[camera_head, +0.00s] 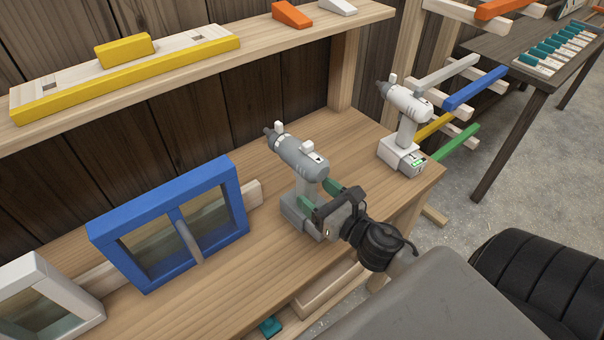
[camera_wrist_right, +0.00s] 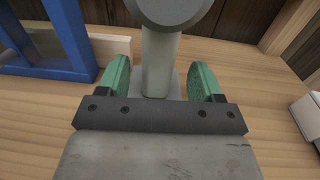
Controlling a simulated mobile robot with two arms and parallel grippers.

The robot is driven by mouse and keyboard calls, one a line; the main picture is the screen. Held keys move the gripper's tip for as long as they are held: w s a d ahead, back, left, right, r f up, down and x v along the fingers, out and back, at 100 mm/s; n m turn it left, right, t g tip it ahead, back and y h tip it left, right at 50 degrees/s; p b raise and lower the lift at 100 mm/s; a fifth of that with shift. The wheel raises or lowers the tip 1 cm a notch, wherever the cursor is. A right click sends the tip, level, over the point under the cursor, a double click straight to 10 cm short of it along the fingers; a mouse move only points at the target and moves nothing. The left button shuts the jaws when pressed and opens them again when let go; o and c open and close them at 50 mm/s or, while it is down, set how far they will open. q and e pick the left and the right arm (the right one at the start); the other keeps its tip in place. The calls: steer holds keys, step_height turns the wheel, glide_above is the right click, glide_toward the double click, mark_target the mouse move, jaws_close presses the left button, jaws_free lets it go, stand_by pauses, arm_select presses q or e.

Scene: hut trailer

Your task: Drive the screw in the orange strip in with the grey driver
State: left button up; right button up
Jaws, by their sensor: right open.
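The grey driver (camera_head: 303,158) stands upright on the wooden workbench, its nose pointing to the upper left. My right gripper (camera_head: 319,194) is open at the driver's handle. In the right wrist view the handle (camera_wrist_right: 161,65) stands between the two green fingers, with a gap on each side. An orange bar (camera_head: 500,8) lies at the top right among coloured bars on a rack; I cannot tell whether it is the orange strip. No screw can be made out. My left gripper is out of view.
A white driver (camera_head: 407,105) stands to the right on the workbench (camera_head: 255,265). A blue window frame (camera_head: 165,215) and a white frame (camera_head: 40,300) stand left. A shelf (camera_head: 250,48) overhangs the back, with a yellow piece and orange wedge. A dark table (camera_head: 528,80) is at right.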

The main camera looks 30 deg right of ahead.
mark_target(302, 179)
steer(key=w, duration=0.1)
steer(key=w+r+p, duration=0.1)
steer(key=w, duration=0.1)
steer(key=w+p, duration=0.1)
steer(key=shift+w+a+r, duration=0.15)
steer(key=shift+w+a, duration=0.05)
steer(key=shift+a, duration=0.15)
steer(key=shift+w, duration=0.25)
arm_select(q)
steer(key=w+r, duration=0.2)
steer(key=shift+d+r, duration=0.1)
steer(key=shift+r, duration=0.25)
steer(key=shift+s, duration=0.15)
arm_select(e)
steer(key=shift+s, duration=0.1)
steer(key=shift+c, duration=0.5)
steer(key=shift+c, duration=1.2)
jaws_close()
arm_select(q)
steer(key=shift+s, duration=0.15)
